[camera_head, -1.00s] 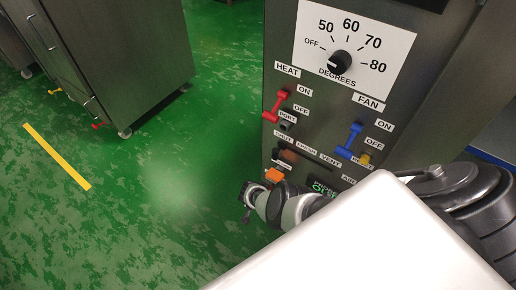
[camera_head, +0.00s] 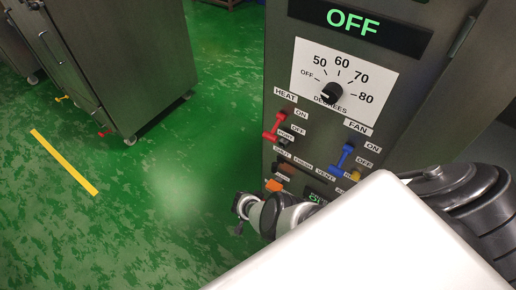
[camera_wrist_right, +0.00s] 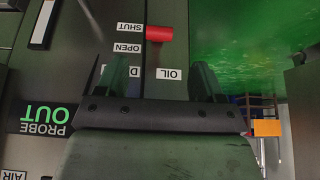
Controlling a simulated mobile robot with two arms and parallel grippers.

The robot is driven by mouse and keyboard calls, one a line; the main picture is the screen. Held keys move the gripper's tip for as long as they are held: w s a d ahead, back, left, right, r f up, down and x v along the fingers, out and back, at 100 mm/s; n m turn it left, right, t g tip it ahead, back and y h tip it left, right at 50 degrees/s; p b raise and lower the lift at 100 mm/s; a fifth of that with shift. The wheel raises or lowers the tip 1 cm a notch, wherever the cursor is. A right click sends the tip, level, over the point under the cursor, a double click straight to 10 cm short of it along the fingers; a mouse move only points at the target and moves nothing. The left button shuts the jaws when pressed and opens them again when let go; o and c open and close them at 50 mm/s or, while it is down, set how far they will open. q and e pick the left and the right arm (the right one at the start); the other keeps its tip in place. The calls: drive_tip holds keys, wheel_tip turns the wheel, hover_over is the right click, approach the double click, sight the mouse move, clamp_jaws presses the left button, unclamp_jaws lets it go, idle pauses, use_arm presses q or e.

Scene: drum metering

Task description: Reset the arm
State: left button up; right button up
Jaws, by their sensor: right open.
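My right arm reaches in from the lower right in the head view. Its gripper (camera_head: 241,212) hangs beside the left edge of the control panel (camera_head: 408,110), low down, over the green floor. In the right wrist view the two dark fingers of the right gripper (camera_wrist_right: 163,82) stand wide apart with nothing between them. Behind them is a dark panel face with upside-down labels reading SHUT, OPEN and OIL (camera_wrist_right: 168,73). A red handle (camera_wrist_right: 160,33) sits beyond the fingertips. My left gripper is not in view.
The panel carries an OFF display (camera_head: 352,18), a degrees knob (camera_head: 331,93), a red heat lever (camera_head: 275,127), a blue fan lever (camera_head: 344,157) and an orange part (camera_head: 274,185). A grey cabinet (camera_head: 118,65) stands at the left. Green floor (camera_head: 165,180) between is clear.

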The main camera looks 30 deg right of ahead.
drive_tip(key=s+d+f+n+t, duration=0.4)
drive_tip(key=s+n+t, duration=0.15)
drive_tip(key=s, duration=0.25)
drive_tip(key=s+a+f+n+g+y, duration=0.1)
drive_tip(key=s+a+f+n+y, duration=0.1)
drive_tip(key=s, duration=0.5)
drive_tip(key=s+a+f+n+g+y+p, duration=0.1)
drive_tip(key=s+a+f+n+g+y, duration=0.1)
drive_tip(key=s+n, duration=0.3)
drive_tip(key=s+a+y, duration=0.1)
drive_tip(key=s, duration=0.2)
drive_tip(key=shift+s+p, duration=0.2)
drive_tip(key=shift+p, duration=0.1)
drive_tip(key=s+n+g, duration=0.1)
drive_tip(key=s, duration=0.3)
drive_tip(key=s+a+n+g, duration=0.1)
drive_tip(key=s, duration=0.4)
drive_tip(key=s+a+f+n+g, duration=0.1)
drive_tip(key=s, duration=0.4)
drive_tip(key=shift+g, duration=0.35)
drive_tip(key=shift+c, duration=0.3)
